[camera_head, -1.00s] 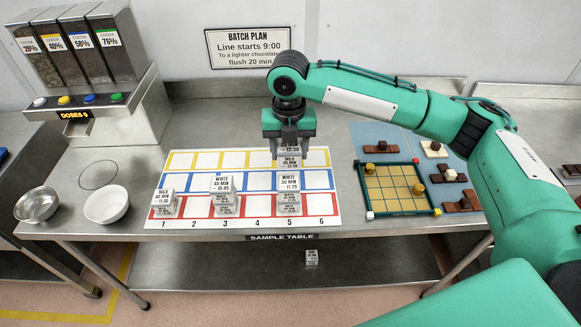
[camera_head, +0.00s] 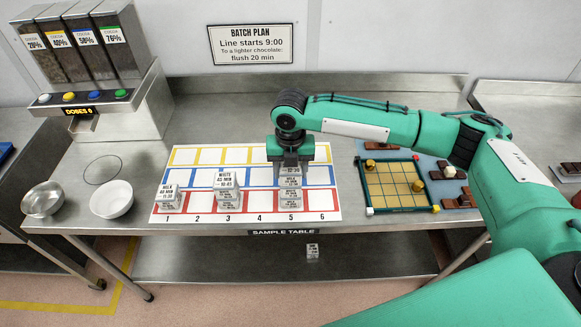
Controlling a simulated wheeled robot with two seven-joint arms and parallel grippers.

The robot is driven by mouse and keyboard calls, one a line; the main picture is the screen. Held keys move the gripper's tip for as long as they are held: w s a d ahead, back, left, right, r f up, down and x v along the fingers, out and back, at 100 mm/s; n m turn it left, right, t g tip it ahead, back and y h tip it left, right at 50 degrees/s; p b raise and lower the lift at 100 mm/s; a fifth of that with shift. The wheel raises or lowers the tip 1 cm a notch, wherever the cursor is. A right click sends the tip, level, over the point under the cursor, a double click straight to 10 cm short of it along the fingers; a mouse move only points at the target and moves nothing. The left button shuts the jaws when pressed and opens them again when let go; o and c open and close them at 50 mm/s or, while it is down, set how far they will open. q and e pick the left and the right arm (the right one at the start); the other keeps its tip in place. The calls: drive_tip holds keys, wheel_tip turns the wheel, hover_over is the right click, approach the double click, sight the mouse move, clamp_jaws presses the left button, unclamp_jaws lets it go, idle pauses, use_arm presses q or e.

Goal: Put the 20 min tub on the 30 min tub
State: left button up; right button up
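My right gripper (camera_head: 290,163) reaches in from the right and points down above column 5 of the sample mat (camera_head: 259,208). Its fingers appear closed around a small pale tub (camera_head: 291,171), whose label is partly hidden and too small to read surely; it seems to be the 20 min tub. Directly below are further labelled tubs (camera_head: 291,197) in column 5, near the red row. The one that read 30 min earlier is largely covered. I cannot tell whether the held tub touches the tubs below. My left gripper is not in view.
Tub stacks stand in column 1 (camera_head: 169,196) and column 3 (camera_head: 227,189). A game board (camera_head: 395,187) and chocolate pieces lie to the right. Two bowls (camera_head: 111,199) and a cocoa dispenser (camera_head: 125,97) are at left. One tub (camera_head: 313,250) lies on the lower shelf.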

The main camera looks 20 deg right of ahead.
drive_tip(key=o, duration=0.4)
drive_tip(key=shift+r, duration=0.1)
wheel_tip(320, 180, up, 11)
drive_tip(key=b, duration=0.3)
drive_tip(key=shift+r+b, duration=0.3)
drive_tip(key=shift+r, duration=0.3)
